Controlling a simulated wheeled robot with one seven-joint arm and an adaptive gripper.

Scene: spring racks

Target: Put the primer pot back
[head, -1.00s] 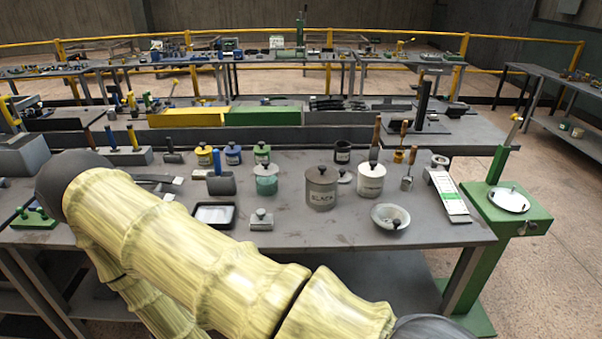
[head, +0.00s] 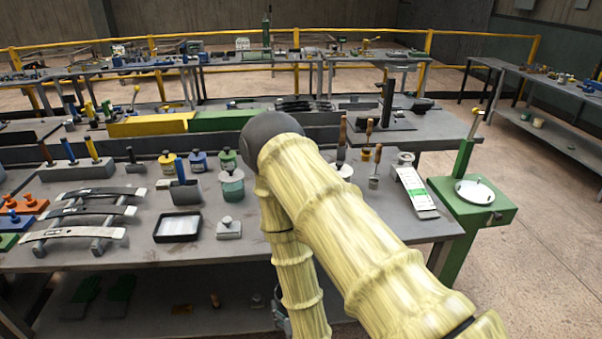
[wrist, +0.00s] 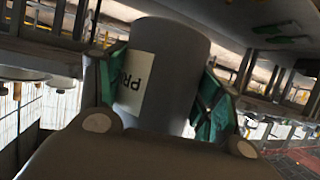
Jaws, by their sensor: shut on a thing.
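The primer pot (wrist: 182,62) is a grey cylinder with a pale label reading "PR", and the rest of the word is hidden. In the wrist view it sits between the green fingers of my gripper (wrist: 160,88), which is shut on it. The pot looks tilted in that view. In the head view my arm hides the pot and most of the gripper, low in front of the bench (head: 110,258).
A teal jar (head: 231,188), a black-rimmed tray (head: 178,228) and a small grey block (head: 229,229) stand on the bench left of my arm. Curved leaf springs (head: 75,232) lie further left. A white pot (head: 345,172) is partly hidden behind my arm. A green stand (head: 470,215) is at right.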

